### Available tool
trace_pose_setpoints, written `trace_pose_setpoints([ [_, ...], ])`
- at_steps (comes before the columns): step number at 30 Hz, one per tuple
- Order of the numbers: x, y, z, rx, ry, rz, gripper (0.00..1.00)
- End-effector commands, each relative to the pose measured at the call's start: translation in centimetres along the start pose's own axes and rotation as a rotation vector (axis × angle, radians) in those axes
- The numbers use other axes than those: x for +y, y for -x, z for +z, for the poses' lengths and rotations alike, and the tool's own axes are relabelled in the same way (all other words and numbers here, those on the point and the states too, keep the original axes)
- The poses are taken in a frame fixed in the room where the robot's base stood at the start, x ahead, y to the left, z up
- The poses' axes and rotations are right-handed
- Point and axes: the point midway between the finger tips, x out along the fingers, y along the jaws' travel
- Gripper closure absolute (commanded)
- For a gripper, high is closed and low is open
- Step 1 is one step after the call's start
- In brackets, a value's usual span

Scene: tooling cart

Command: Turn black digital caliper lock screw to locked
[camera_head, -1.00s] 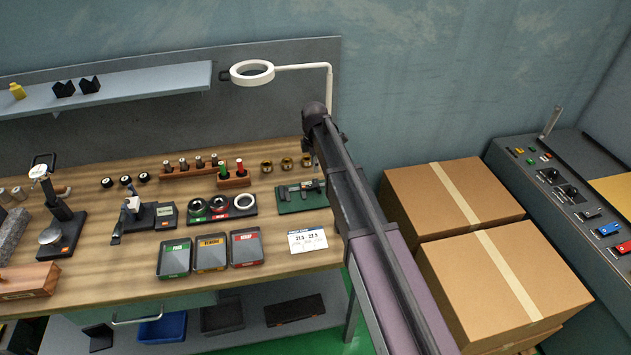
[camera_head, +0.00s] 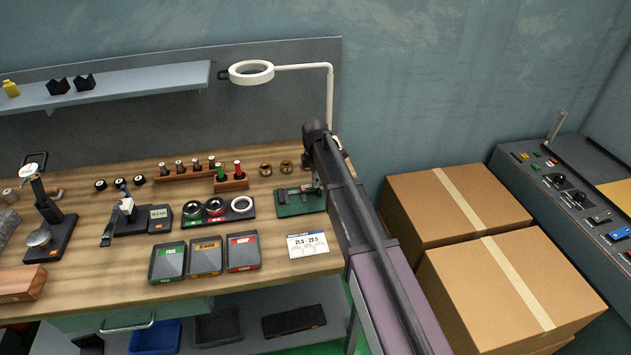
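A dark caliper-like tool (camera_head: 296,191) lies on a green mat (camera_head: 290,209) near the right end of the bench. I take it for the black digital caliper. Its lock screw is too small to make out. My arm comes up from the lower right and bends at a dark joint above the mat's right side. It covers the right edge of the mat. My gripper (camera_head: 315,180) is mostly hidden behind the arm; only small dark parts show just over the caliper's right end. I cannot see its fingertips, or whether it touches the caliper.
Three labelled trays (camera_head: 205,258) and a white card (camera_head: 308,245) lie in front. A ring holder (camera_head: 218,212) and a device with a display (camera_head: 158,218) stand to the left. A ring lamp (camera_head: 251,73) hangs above. Cardboard boxes (camera_head: 450,205) stand to the right.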

Motion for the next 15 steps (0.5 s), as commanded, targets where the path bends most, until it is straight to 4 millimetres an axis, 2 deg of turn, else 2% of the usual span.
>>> trace_pose_setpoints([
  [7,-0.01,0.01,0.13,0.0,-0.001,0.0,0.61],
  [8,-0.01,0.01,0.12,0.0,-0.001,0.0,0.67],
  [11,0.0,0.01,0.12,0.0,-0.001,0.0,0.96],
  [12,0.0,0.01,0.12,0.0,-0.001,0.0,1.0],
  [15,-0.01,0.01,0.12,0.0,-0.001,0.0,1.0],
])
